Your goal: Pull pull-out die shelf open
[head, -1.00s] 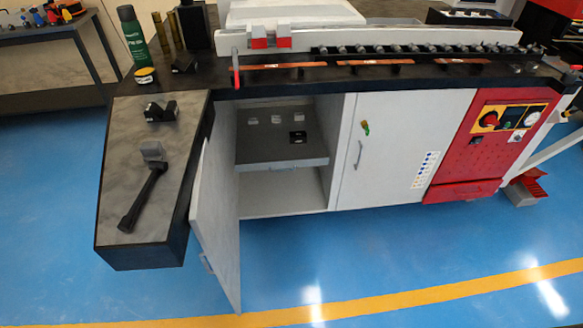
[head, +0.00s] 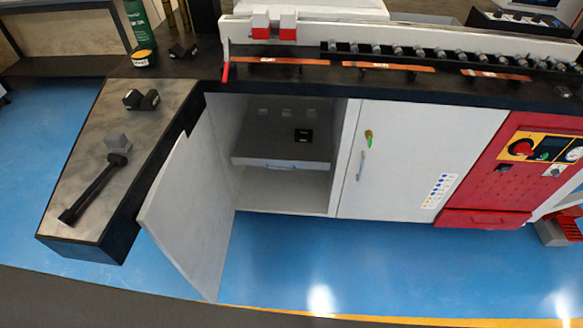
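The pull-out die shelf (head: 265,150) is a grey tray inside the open left compartment of the bender cabinet. Its front edge carries a small bluish handle (head: 282,167). The shelf appears to sit within the compartment, not projecting clearly past the cabinet front. A black die (head: 303,136) lies on it, with several pale grey pieces behind. The cabinet door (head: 190,215) hangs open, swung out to the left of the opening. Neither my left nor my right gripper is in view.
The worktop's left wing (head: 125,170) holds a dark long-handled tool (head: 95,188) and black V-shaped blocks (head: 141,99). The closed right door (head: 415,150) has a key in it. A red panel (head: 475,180) is farther right. Blue floor (head: 300,260) in front is clear.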

